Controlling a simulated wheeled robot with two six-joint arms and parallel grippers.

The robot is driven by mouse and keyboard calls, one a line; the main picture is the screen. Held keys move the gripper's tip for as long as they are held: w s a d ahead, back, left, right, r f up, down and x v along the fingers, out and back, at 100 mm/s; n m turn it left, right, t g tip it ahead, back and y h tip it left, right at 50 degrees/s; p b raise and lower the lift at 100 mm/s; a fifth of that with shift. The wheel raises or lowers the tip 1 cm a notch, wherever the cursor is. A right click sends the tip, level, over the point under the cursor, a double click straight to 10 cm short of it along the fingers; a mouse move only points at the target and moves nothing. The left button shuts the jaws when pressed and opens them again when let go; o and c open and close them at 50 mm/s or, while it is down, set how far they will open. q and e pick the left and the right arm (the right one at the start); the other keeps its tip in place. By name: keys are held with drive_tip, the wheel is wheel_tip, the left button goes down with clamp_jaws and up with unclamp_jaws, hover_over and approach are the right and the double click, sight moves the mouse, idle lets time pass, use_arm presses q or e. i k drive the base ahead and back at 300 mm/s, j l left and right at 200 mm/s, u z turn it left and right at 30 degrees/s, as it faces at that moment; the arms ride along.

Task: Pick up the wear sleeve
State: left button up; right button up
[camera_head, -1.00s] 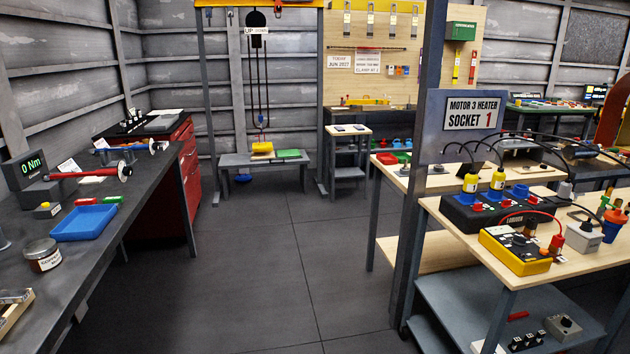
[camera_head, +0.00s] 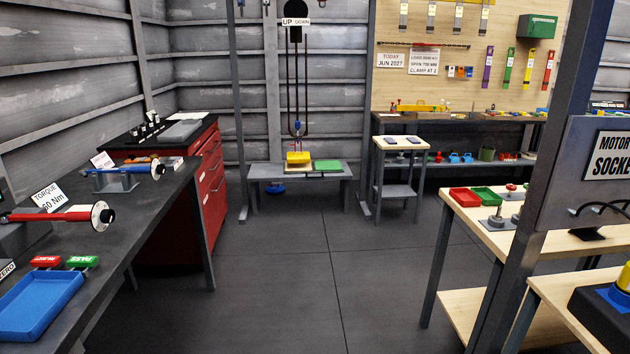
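I cannot make out a wear sleeve for certain in the head view. Small metal parts (camera_head: 497,219) stand on the wooden table (camera_head: 466,206) at the right, near a red tray (camera_head: 464,197) and a green tray (camera_head: 487,195). They are too small to tell what they are. Neither of my grippers is in view.
A dark workbench (camera_head: 125,214) at the left holds a blue tray (camera_head: 38,306) and torque tools. A red cabinet (camera_head: 208,180) and a low grey bench (camera_head: 265,172) stand ahead. A grey post (camera_head: 545,190) rises at the right. The middle floor (camera_head: 300,300) is clear.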

sight(390, 141)
drive_tip(key=i, duration=1.65)
drive_tip(key=i+z, duration=0.25)
drive_tip(key=i, duration=0.55)
drive_tip(key=i+j+z, duration=0.25)
drive_tip(key=i, duration=0.55)
drive_tip(key=i+z, duration=0.1)
drive_tip(key=i, duration=1.65)
drive_tip(key=i+l+z, duration=0.1)
drive_tip(key=i+z, duration=0.75)
drive_tip(key=i+j+z, duration=0.1)
drive_tip(key=i+z, duration=0.15)
drive_tip(key=z, duration=0.15)
drive_tip(key=i+l, duration=0.25)
drive_tip(key=i, duration=0.25)
drive_tip(key=i+l+u, duration=0.1)
drive_tip(key=i, duration=0.35)
drive_tip(key=l, duration=0.1)
